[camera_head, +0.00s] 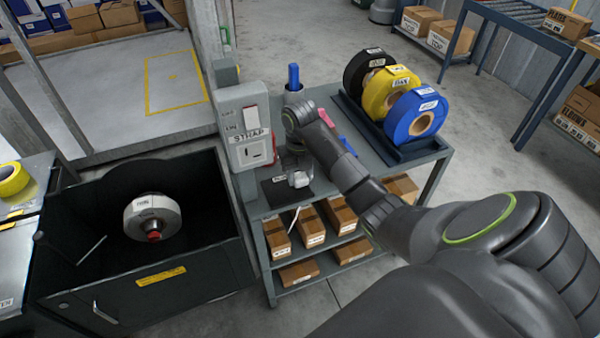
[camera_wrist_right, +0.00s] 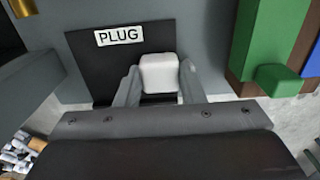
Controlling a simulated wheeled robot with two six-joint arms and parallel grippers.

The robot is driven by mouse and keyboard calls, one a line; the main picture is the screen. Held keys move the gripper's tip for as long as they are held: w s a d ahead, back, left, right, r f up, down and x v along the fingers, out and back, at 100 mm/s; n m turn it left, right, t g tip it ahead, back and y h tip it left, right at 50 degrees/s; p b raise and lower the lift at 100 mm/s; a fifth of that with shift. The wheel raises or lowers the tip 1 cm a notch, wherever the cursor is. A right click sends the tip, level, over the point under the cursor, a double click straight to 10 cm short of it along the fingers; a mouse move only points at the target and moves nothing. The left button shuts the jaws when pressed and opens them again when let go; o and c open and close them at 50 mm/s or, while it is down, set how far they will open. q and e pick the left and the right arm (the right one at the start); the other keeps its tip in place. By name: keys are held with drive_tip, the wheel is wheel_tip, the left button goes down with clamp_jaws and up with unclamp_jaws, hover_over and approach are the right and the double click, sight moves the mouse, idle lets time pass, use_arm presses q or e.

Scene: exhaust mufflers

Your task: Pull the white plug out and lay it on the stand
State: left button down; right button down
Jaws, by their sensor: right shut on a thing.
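The white plug (camera_head: 299,180) is between the fingers of my right gripper (camera_head: 297,172), which is shut on it. The wrist view shows the plug (camera_wrist_right: 160,74) as a pale block between the two grey fingertips (camera_wrist_right: 159,84). It is over the near edge of a black pad (camera_wrist_right: 90,62) labelled PLUG. I cannot tell whether it touches the pad. The pad (camera_head: 274,190) lies on the front left of the grey stand (camera_head: 365,150). A grey post box (camera_head: 243,125) marked STRAP, with a white slotted plate, rises at the stand's left. My left gripper is not in view.
Black, yellow and blue tape rolls (camera_head: 411,118) stand in a rack on the stand's right. A blue-topped item (camera_head: 293,78) is behind my wrist. A dark bin (camera_head: 140,275) with a white roll (camera_head: 152,217) is at left. Boxes (camera_head: 310,227) fill the lower shelves.

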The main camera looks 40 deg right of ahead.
drive_tip(key=c, duration=0.9)
unclamp_jaws()
drive_tip(key=shift+o, duration=0.2)
drive_tip(key=shift+r, duration=0.5)
wheel_tip(320, 180, up, 3)
drive_tip(key=shift+f+p, duration=0.2)
drive_tip(key=shift+p, duration=0.1)
wheel_tip(320, 180, up, 14)
drive_tip(key=p, duration=1.4)
drive_tip(key=shift+f, duration=0.15)
